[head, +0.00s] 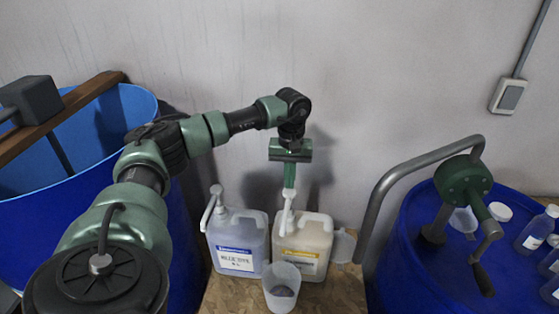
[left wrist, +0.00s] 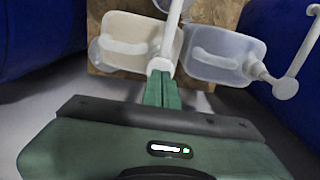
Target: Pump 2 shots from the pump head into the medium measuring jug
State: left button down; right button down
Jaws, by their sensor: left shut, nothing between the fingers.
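A cream jerrycan (head: 305,238) with a yellow label stands on the wooden board, with a white pump head (head: 288,210) on top. My left gripper (head: 289,186) is shut and empty, pointing down with its fingertips at the top of that pump head. In the left wrist view the closed fingertips (left wrist: 161,75) overlap the white pump (left wrist: 164,58); whether they touch cannot be told. A translucent measuring jug (head: 281,284) stands in front of the jerrycan, below the pump's spout side, with some greyish content low inside. A second clear jug (head: 344,246) is at the jerrycan's right. My right gripper is not in view.
A jerrycan with a blue label (head: 237,240) and its own white pump (head: 215,203) stands close on the left. A blue drum (head: 120,110) is at left. Another blue drum (head: 420,265) with a crank pump (head: 463,182) and bottles is at right.

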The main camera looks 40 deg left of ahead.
aim_at(289, 192)
pick_arm(q)
jog(key=shift+f, duration=0.1)
jog(key=shift+f+b, duration=1.9)
jog(key=shift+f, duration=0.9)
jog(key=shift+r, duration=0.15)
jog(key=shift+r+p, duration=2.05)
jog(key=shift+r, duration=0.75)
jog(key=shift+r, duration=0.1)
notch_tip(289, 192, up, 6)
jog(key=p, duration=0.4)
jog(key=shift+f, duration=0.2)
